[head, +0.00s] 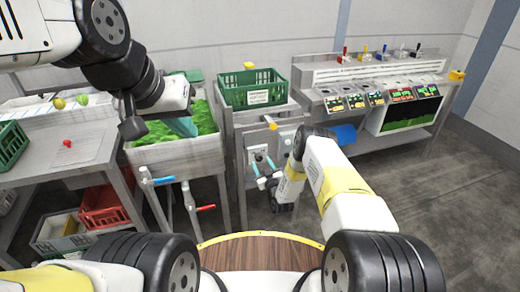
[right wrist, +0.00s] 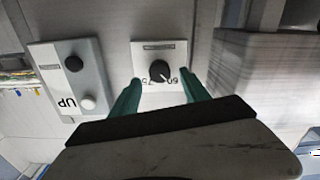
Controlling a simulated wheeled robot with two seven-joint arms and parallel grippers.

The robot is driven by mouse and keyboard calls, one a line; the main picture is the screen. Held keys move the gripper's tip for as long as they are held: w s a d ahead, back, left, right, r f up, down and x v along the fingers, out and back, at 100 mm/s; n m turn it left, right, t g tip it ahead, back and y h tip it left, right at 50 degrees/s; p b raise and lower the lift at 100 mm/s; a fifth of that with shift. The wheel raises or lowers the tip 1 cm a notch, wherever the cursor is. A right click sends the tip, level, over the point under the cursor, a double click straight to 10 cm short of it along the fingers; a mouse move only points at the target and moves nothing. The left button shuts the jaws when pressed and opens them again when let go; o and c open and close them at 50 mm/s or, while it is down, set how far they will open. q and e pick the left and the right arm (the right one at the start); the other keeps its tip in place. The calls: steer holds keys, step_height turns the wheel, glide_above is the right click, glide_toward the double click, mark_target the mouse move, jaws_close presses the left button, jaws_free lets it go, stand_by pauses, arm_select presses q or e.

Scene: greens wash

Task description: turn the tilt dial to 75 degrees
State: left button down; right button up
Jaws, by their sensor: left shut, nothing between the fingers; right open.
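The tilt dial (right wrist: 159,70) is a round black knob with a light pointer mark on a white plate (right wrist: 145,53) in the right wrist view. Printed numbers run along the plate's lower edge; the pointer slants down to the right, but its exact reading is too small to tell. My right gripper (right wrist: 160,92) is open, its teal fingers on either side of the dial and apart from it. In the head view the right gripper (head: 264,170) is in front of the grey control panel (head: 284,142). My left gripper (head: 182,126) is shut and empty over the greens basin.
A plate marked UP (right wrist: 72,80) with a black and a white button sits beside the dial plate. The basin (head: 175,155) holds greens (head: 205,115). A green crate (head: 252,88) stands above the panel. Blue (head: 163,181) and red (head: 205,208) valve handles project below the basin.

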mark_target(259, 158)
steer(key=shift+x, duration=1.4)
steer(key=shift+s, duration=0.1)
jaws_close()
